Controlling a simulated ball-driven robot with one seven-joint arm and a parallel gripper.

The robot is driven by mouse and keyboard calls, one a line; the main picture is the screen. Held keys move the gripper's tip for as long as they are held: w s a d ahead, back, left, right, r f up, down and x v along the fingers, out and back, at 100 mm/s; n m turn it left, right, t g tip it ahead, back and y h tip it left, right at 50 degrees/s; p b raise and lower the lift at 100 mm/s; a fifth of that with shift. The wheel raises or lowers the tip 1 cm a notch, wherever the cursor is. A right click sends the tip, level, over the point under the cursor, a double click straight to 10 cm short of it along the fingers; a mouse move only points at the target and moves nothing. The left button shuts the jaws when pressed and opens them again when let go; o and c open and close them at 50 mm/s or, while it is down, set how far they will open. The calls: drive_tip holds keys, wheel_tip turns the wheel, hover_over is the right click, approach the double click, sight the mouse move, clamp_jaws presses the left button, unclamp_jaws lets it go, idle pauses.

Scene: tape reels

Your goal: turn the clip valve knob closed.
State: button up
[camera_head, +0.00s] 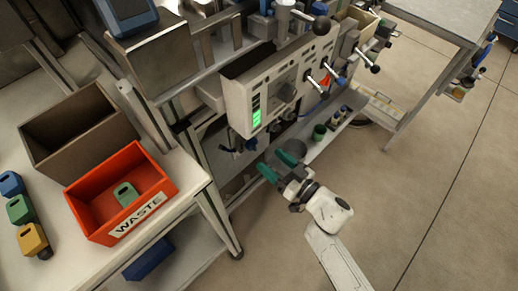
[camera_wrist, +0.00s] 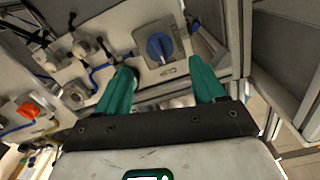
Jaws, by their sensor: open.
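A round blue knob (camera_wrist: 159,47) sits on a square grey plate on the panel, in the upper middle of the wrist view. My gripper (camera_head: 278,165) has green fingers, is open and empty, and is below and in front of the panel. In the wrist view my gripper (camera_wrist: 163,66) has its fingers spread either side of the knob, apart from it.
Black-balled levers (camera_head: 321,25) and a red handle (camera_head: 325,82) stick out from the panel. An orange knob (camera_wrist: 28,110) shows at left in the wrist view. A red waste bin (camera_head: 85,214) holds a green block (camera_head: 125,194) on the left bench.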

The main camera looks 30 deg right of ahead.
sight(256, 148)
drive_tip(key=shift+b+x, duration=0.4)
drive_tip(key=shift+x, duration=2.75)
drive_tip(key=c, duration=1.1)
drive_tip(key=shift+o, duration=0.2)
